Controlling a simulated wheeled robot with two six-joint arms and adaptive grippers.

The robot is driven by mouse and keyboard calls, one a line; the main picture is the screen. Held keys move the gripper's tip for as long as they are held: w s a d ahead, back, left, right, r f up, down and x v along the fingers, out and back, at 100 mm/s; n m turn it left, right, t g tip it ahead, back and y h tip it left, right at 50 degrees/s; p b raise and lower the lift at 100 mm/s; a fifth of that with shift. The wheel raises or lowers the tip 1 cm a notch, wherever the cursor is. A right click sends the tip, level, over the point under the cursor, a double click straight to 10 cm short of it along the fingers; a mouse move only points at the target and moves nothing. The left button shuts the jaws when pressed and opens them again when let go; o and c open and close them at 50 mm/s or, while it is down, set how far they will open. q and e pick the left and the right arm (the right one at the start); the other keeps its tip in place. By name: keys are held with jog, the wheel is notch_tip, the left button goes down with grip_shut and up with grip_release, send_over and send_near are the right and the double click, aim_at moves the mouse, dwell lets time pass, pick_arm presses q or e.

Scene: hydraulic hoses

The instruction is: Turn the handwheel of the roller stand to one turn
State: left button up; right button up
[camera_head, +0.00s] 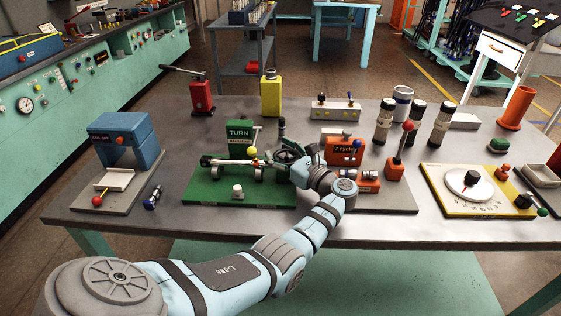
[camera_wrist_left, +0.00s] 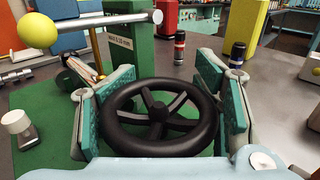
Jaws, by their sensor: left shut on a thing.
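The roller stand sits on a green base (camera_head: 215,194) at the table's front middle, with a green block marked TURN (camera_head: 240,132) behind it. Its black handwheel (camera_wrist_left: 158,118) shows large in the left wrist view, a spoked ring lying between the two teal finger pads. My left gripper (camera_head: 288,153) is shut on the handwheel, a pad on each side of the rim. In the head view the gripper and wrist hide much of the wheel. A rod with a yellow ball end (camera_wrist_left: 38,32) stands at the wheel's left. My right gripper is not in view.
An orange block marked 7 cycles (camera_head: 342,150) stands close right of the gripper. Further right are several dark cylinders (camera_head: 385,122) and a yellow-edged dial board (camera_head: 475,205). A blue press (camera_head: 123,135) stands at the left. A white knob (camera_head: 238,190) rises from the green base.

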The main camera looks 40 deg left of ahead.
aim_at(279, 151)
pick_arm(q)
jog(key=shift+s+d+f+n+g+b, duration=0.1)
jog(key=shift+s+f+n+g+b, duration=0.15)
jog(key=shift+n+g+b, duration=0.4)
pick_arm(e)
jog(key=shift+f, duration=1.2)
pick_arm(q)
jog(key=o, duration=1)
jog(key=shift+d+r, duration=0.1)
jog(key=shift+r, duration=0.1)
jog(key=shift+r, duration=0.15)
notch_tip(279, 151, up, 10)
jog(key=shift+f, duration=0.1)
